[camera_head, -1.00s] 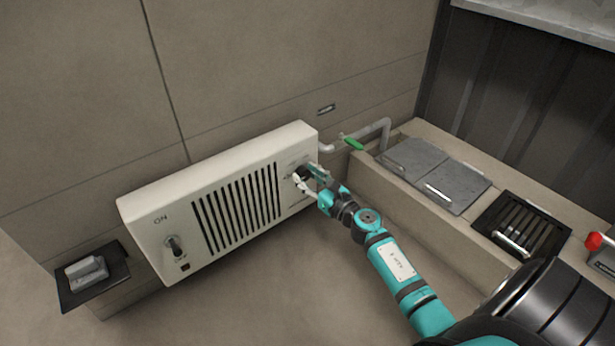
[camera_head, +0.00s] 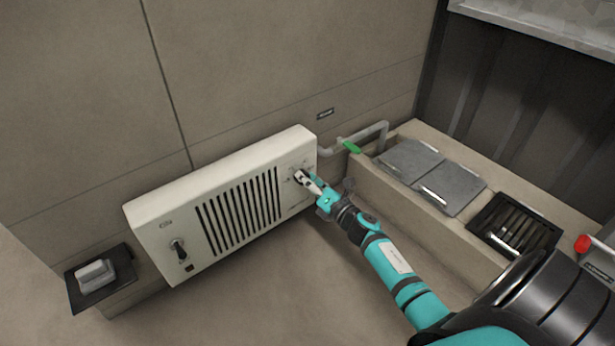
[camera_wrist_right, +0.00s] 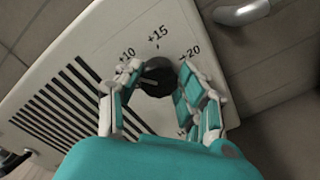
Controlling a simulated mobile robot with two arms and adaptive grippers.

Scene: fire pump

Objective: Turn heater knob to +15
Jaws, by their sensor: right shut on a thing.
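The white heater (camera_head: 150,222) is on the wall, with its dark round knob (camera_wrist_right: 157,77) at the right end of its front. In the right wrist view, printed marks +10, +15 and +20 arc around the knob, with +15 above it. My right gripper (camera_head: 303,180) is at the knob, and in the wrist view its fingers (camera_wrist_right: 155,80) lie on both sides of it, shut on it. The fingers hide part of the knob's sides; I cannot clearly tell where its pointer stands. My left gripper is not in view.
A dark switch (camera_head: 178,250) is at the heater's left end. A black shelf (camera_head: 84,301) holds a grey block at lower left. A grey pipe with a green handle (camera_head: 351,147) runs right of the heater, near a ledge with grey lids (camera_head: 450,188).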

